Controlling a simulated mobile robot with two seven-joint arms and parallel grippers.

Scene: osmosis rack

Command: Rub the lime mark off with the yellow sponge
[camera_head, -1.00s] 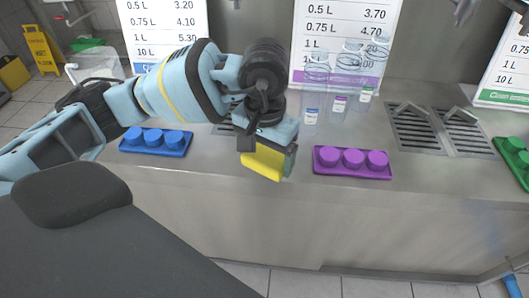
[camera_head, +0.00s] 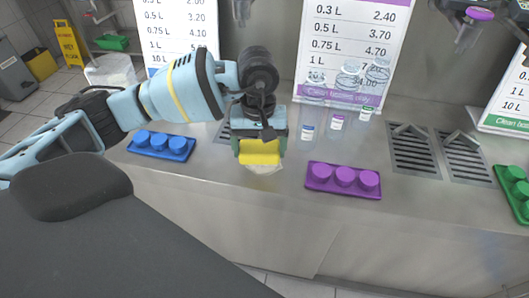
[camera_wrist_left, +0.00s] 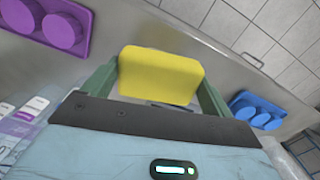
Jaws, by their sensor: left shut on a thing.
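My left gripper (camera_head: 260,137) is shut on the yellow sponge (camera_head: 259,153) and holds it low over the front part of the steel counter. In the left wrist view the sponge (camera_wrist_left: 160,75) sits between the two green fingers. A pale whitish patch, the lime mark (camera_head: 265,170), shows on the counter just below the sponge's lower edge. The sponge and gripper hide part of it. I cannot tell whether the sponge touches the surface. My right gripper is not in view.
A blue cap tray (camera_head: 160,156) lies to the left, a purple one (camera_head: 316,188) to the right, a green one (camera_head: 503,180) at far right. Clear bottles (camera_head: 338,135) stand behind on the right. Drain grates (camera_head: 415,150) lie farther right. Taps (camera_head: 468,32) hang above.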

